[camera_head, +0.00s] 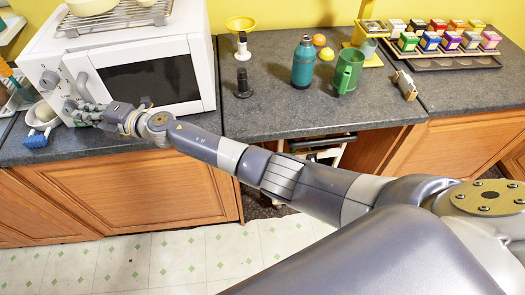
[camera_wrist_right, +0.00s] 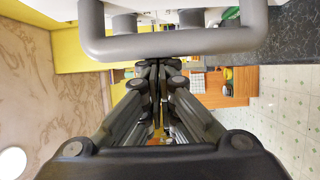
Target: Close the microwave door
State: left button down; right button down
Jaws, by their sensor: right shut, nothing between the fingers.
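The white microwave (camera_head: 125,50) stands on the counter at the left in the head view. Its door, with a dark window (camera_head: 155,80), looks flush or nearly flush with the front; I cannot tell whether a small gap is left. The grey door handle (camera_head: 83,86) is on the door's left side and crosses the top of the right wrist view (camera_wrist_right: 170,42). My right gripper (camera_head: 78,110) is just below the handle, near the knob panel; its fingers (camera_wrist_right: 158,66) are together and empty. Contact with the door is unclear. My left gripper is not in view.
The front middle of the counter is clear.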

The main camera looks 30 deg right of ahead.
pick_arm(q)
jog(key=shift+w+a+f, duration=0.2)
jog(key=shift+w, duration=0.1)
pick_arm(e)
jog(key=shift+w+m+t+h, duration=0.3)
jog(key=shift+w+t+h, duration=0.15)
jog(key=shift+w, duration=0.45)
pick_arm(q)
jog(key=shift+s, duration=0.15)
pick_arm(e)
jog(key=shift+s, duration=0.1)
